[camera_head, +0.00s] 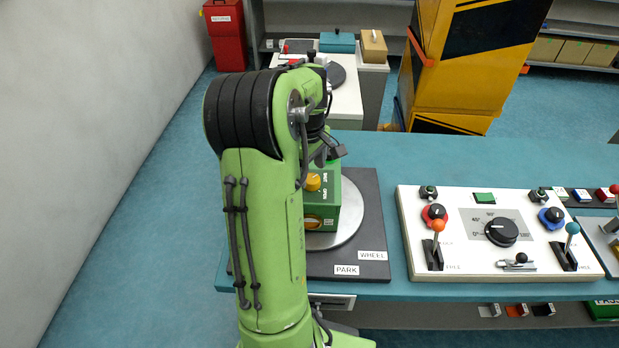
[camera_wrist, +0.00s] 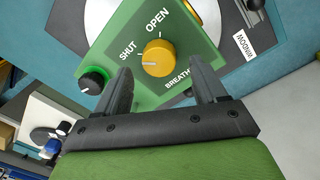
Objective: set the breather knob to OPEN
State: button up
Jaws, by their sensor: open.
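The breather knob (camera_wrist: 158,57) is an orange-yellow round dial on the green box (camera_wrist: 205,50). The words SHUT and OPEN are printed beside it, and BREATH shows in part. Its pale pointer line lies on the SHUT side. In the wrist view my gripper (camera_wrist: 161,69) is open, with one finger to each side of the knob in the picture; no contact shows. In the head view the knob (camera_head: 313,182) and the green box (camera_head: 327,205) are partly hidden by my arm, and my gripper (camera_head: 331,150) is just above the box.
A black knob (camera_wrist: 93,80) sits on the box near my left finger. The box stands on a grey round plate (camera_head: 350,228) on a dark mat (camera_head: 374,215). A white control panel (camera_head: 450,203) with levers and a dial stands to the right.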

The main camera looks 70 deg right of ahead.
notch_tip(320, 180, down, 3)
jog(key=shift+d+r, duration=0.1)
jog(key=shift+r, duration=0.1)
jog(key=c, duration=1.1)
jog(key=shift+o, duration=0.2)
jog(key=shift+r+m, duration=0.1)
jog(key=shift+m, duration=0.2)
jog(key=m+p, duration=0.1)
jog(key=m, duration=0.2)
jog(key=shift+d+m, duration=0.1)
jog(key=shift+m, duration=0.3)
jog(key=m+p, duration=0.1)
jog(key=m, duration=0.3)
jog(key=shift+m+g, duration=0.3)
jog(key=m+p, duration=0.1)
jog(key=m, duration=0.3)
jog(key=shift+s+d+y, duration=0.1)
jog(key=shift+d+y, duration=0.05)
jog(key=shift+y, duration=0.15)
jog(key=shift+m+p, duration=0.5)
jog(key=shift+m, duration=2)
